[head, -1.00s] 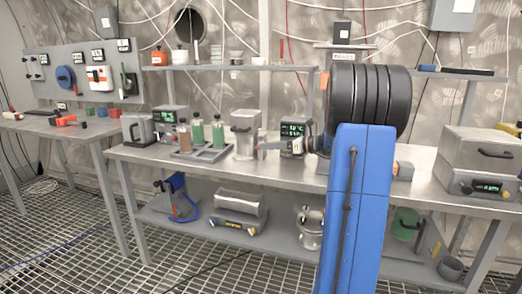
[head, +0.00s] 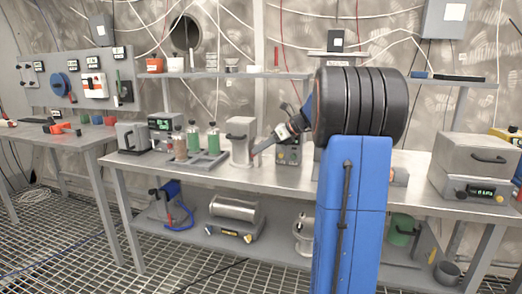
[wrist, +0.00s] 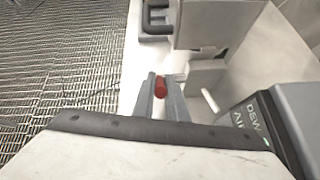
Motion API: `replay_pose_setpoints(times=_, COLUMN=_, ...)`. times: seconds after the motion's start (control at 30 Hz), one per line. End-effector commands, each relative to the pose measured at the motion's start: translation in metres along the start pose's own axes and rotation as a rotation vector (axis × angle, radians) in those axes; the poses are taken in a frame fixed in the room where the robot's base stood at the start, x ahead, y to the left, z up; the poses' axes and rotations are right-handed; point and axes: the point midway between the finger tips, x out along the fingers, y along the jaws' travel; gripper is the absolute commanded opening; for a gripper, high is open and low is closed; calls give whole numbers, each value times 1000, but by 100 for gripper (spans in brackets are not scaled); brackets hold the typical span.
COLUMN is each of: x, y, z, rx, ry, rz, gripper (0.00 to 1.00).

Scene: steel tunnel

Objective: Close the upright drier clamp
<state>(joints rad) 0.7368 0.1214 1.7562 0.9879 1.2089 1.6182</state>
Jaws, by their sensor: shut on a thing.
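My gripper (wrist: 161,82) is shut on a red-tipped part, which I take to be the clamp handle (wrist: 160,89). The red part sits between the two grey fingers. In the head view my gripper (head: 257,147) reaches down and left to the drier's right side. The clamp's other parts are too small to tell there, so its angle is unclear.
A dew-air meter (wrist: 258,125) stands close to the right of my gripper; it shows behind my wrist in the head view (head: 288,152). A tray with bottles (head: 205,158) stands left of the drier. A grey oven-like box (head: 470,165) is far right.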

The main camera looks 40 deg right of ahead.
Motion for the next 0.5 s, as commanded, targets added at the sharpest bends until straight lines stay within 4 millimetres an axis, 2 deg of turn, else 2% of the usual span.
replay_pose_setpoints(times=0.3, x=0, y=0, z=-1, rx=0, ry=2, rz=1, gripper=0)
replay_pose_setpoints(times=0.33, x=0, y=0, z=-1, rx=0, ry=2, rz=1, gripper=17)
replay_pose_setpoints(times=0.4, x=0, y=0, z=0, rx=0, ry=2, rz=0, gripper=31)
replay_pose_setpoints(times=0.5, x=0, y=0, z=0, rx=0, ry=1, rz=0, gripper=31)
